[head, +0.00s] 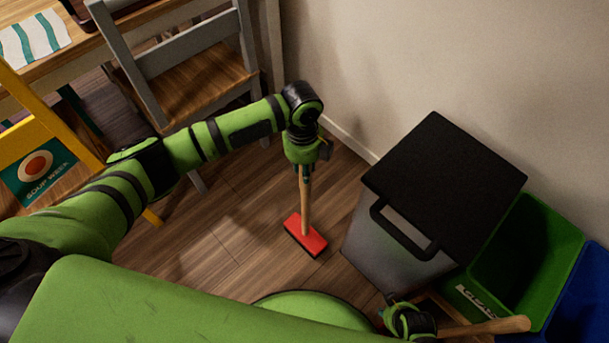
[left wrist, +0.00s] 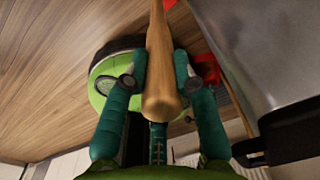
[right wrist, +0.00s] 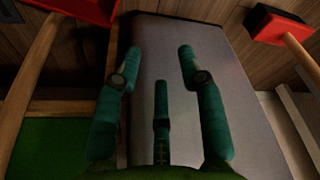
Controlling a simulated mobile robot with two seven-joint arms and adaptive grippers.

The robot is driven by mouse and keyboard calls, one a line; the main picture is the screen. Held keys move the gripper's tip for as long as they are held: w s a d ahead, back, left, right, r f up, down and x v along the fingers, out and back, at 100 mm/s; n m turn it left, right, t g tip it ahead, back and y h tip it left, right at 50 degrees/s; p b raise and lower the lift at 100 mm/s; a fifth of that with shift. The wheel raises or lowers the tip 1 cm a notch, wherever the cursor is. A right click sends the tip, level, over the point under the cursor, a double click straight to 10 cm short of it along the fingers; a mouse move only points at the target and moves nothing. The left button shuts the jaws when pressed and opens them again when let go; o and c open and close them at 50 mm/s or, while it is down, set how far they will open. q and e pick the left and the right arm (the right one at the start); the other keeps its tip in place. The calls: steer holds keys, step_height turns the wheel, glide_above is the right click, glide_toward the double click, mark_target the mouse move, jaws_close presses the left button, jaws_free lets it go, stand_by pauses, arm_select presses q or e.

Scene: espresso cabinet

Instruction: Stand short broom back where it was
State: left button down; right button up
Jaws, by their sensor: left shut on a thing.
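A broom with a wooden handle (head: 306,203) and a red head (head: 305,236) stands nearly upright in the head view, in front of the bin's left side. My left gripper (head: 304,164) is shut on the upper part of its handle. In the left wrist view the rounded handle end (left wrist: 161,100) lies between my left fingers (left wrist: 160,75). I cannot tell whether the head touches the floor. The red head also shows in the right wrist view (right wrist: 283,25). My right gripper (head: 408,318) is low by the bin's near side; its fingers (right wrist: 157,65) are apart and empty.
A grey bin with a black lid (head: 445,180) stands right of the broom, beside green (head: 540,240) and blue (head: 590,290) crates. Another wooden handle (head: 490,327) lies near my right gripper. A chair (head: 190,80) stands at the upper left. Floor left of the broom is clear.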

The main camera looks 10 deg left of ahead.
arm_select(q)
steer(key=shift+w+f, duration=0.1)
steer(key=shift+f, duration=1.15)
arm_select(e)
steer(key=shift+s+a+r, duration=0.1)
steer(key=shift+s+r, duration=0.05)
steer(key=shift+r, duration=0.05)
arm_select(q)
steer(key=shift+f, duration=0.15)
steer(key=c, duration=1)
jaws_free()
steer(key=r, duration=0.4)
steer(key=r+p, duration=0.1)
steer(key=r, duration=0.3)
steer(key=r+p, duration=0.1)
steer(key=r, duration=0.3)
steer(key=shift+a+r, duration=0.15)
steer(key=shift+a, duration=0.1)
arm_select(e)
steer(key=shift+w+d+f+t, duration=0.25)
steer(key=shift+w+f+t, duration=0.25)
steer(key=shift+w+f, duration=0.15)
